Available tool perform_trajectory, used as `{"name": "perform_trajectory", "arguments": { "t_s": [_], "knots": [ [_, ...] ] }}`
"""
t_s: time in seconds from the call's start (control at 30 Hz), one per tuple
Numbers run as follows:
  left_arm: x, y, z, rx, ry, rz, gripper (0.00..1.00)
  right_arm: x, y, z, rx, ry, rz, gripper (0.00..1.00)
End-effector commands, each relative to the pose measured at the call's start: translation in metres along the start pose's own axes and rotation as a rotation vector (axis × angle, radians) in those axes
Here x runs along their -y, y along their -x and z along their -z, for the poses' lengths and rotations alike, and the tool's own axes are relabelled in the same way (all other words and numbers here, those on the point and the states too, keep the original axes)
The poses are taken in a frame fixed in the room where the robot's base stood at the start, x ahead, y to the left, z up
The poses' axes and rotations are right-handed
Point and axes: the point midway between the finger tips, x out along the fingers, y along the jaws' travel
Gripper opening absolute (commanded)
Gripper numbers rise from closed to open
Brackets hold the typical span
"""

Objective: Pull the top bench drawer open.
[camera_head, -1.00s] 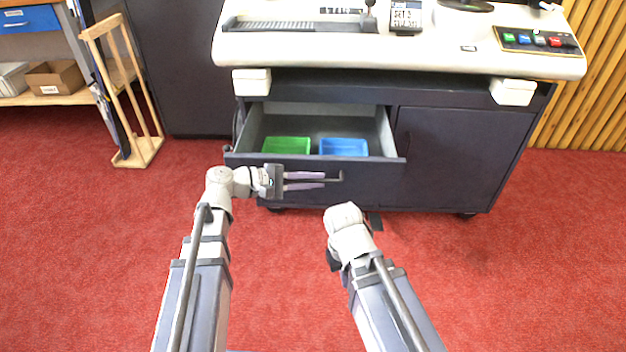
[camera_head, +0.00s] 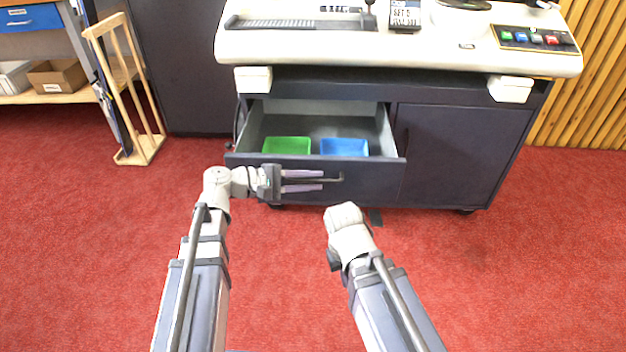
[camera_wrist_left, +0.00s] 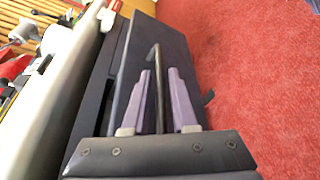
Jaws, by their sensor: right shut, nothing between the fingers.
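The top bench drawer (camera_head: 240,160) stands open at the left of the dark bench. Its thin dark bar handle (camera_head: 341,178) is on the drawer front and also shows in the left wrist view (camera_wrist_left: 155,62). My left gripper (camera_head: 322,181) is at the handle, with its two purple fingers (camera_wrist_left: 162,80) apart on either side of the bar. The bar lies closer to the left finger in the wrist view, and a gap shows on the other side. My right gripper (camera_head: 336,262) is low in front of the bench, shut and empty, its fingers mostly hidden by its own wrist.
A green bin (camera_head: 287,145) and a blue bin (camera_head: 344,147) sit inside the drawer. A closed dark door panel (camera_head: 460,150) is right of it. A pale machine top (camera_head: 440,60) overhangs the bench. A wooden rack (camera_head: 140,150) stands left. Red carpet is clear in front.

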Motion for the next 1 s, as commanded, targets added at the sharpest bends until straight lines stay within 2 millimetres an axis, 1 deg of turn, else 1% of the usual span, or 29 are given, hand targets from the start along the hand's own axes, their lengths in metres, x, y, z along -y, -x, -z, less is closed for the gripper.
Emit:
{"name": "perform_trajectory", "arguments": {
  "t_s": [0.2,0.4,0.6,1.0],
  "knots": [
    [-0.002,0.037,-0.001,-0.004,0.0,-0.002,0.26,-0.001,0.01,-0.001,0.001,0.0,0.0,0.0],
    [-0.001,0.063,0.0,-0.004,0.001,-0.002,0.26,-0.001,0.015,-0.001,0.001,0.0,0.0,0.0],
    [0.0,0.073,0.0,-0.002,0.0,-0.001,0.26,-0.002,0.016,-0.001,0.001,0.0,0.0,0.0],
    [0.0,0.073,0.0,-0.001,0.0,-0.001,0.26,-0.002,0.015,-0.001,0.001,0.0,0.0,0.0]
  ]
}}
